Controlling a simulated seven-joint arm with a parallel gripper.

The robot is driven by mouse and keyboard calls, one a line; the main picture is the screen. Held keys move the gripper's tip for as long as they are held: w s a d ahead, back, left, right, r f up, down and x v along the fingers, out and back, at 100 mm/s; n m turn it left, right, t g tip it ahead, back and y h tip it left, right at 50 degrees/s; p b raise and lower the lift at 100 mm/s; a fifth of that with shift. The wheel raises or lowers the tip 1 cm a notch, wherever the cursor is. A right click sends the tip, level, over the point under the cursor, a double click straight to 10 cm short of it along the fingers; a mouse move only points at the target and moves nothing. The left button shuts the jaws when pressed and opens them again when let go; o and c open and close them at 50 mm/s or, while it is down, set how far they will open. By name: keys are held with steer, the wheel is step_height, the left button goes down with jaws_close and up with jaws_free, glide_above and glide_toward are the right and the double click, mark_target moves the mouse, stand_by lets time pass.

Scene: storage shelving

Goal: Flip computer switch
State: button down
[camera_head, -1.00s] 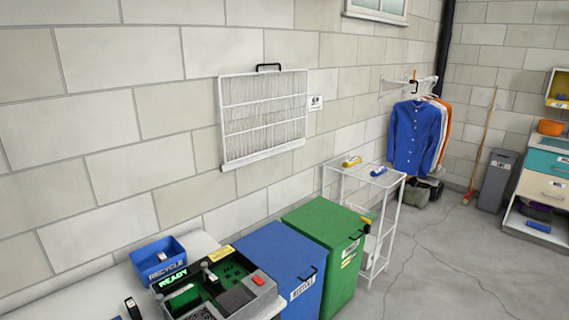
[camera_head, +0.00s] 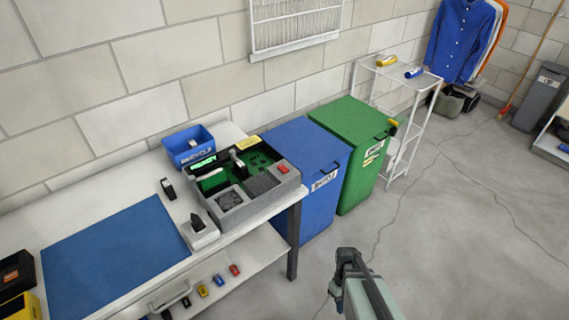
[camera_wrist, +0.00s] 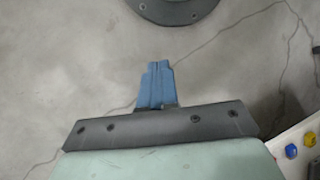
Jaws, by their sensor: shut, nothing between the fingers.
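A grey open case (camera_head: 262,205) with a green circuit board (camera_head: 258,160) sits on the right end of the white workbench. It has a green lit READY display (camera_head: 203,163) and a red block (camera_head: 283,169) at its right corner. A small white box with a black lever-like part (camera_head: 198,222) stands in front of it; I cannot tell which part is the computer switch. My gripper (camera_head: 346,256) is in front of the bench's right end, over the floor, apart from these things. Its blue fingers (camera_wrist: 157,85) are shut and empty in the wrist view.
A blue recycle tray (camera_head: 188,147) and a blue mat (camera_head: 115,258) are on the bench. Blue (camera_head: 305,185) and green (camera_head: 355,165) bins stand right of it. Small coloured items lie on the lower shelf (camera_head: 255,268). The floor (camera_head: 470,230) at right is clear.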

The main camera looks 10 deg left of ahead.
steer(key=w+a+r+n+t, duration=0.1)
steer(key=w+a+r+n, duration=0.1)
steer(key=w+r+n, duration=0.3)
steer(key=w+a+r+n, duration=0.15)
steer(key=w+r, duration=0.25)
steer(key=w, duration=0.4)
step_height(320, 180, up, 42)
steer(key=f+n+t, duration=0.1)
steer(key=n+t, duration=0.3)
steer(key=n, duration=1)
glide_above(285, 170)
steer(key=shift+a+r, duration=0.1)
steer(key=shift+r, duration=0.15)
step_height(285, 170, down, 14)
steer(key=shift+s, duration=0.1)
